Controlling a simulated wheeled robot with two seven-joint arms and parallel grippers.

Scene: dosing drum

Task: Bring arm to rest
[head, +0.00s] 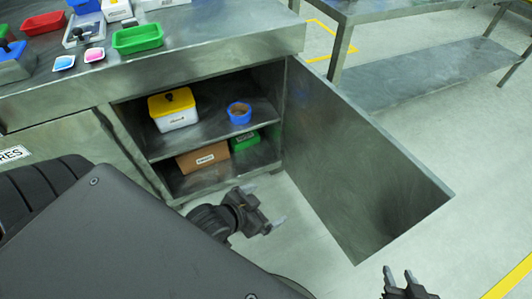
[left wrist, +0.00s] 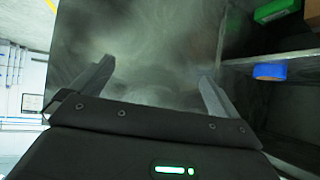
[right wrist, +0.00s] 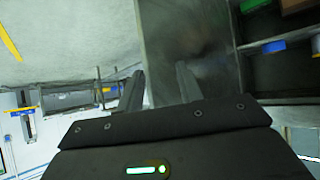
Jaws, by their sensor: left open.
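My left gripper (head: 267,205) is open and empty in front of the open cabinet, low beside the swung-out door (head: 350,150). In the left wrist view its two fingers (left wrist: 155,82) stand wide apart with the grey door panel behind them. My right gripper (head: 399,271) is at the bottom edge of the head view, right of the door's lower corner. In the right wrist view its fingers (right wrist: 160,82) are apart with nothing between them, a narrower gap than on the left. Most of my right arm is out of the head view.
The cabinet's upper shelf (head: 200,140) holds a white box with yellow lid (head: 174,113) and a blue roll (head: 239,112). Below are a brown box (head: 203,157) and a green box (head: 245,139). Trays, including a green one (head: 138,39), stand on the bench. Floor right of the door is clear.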

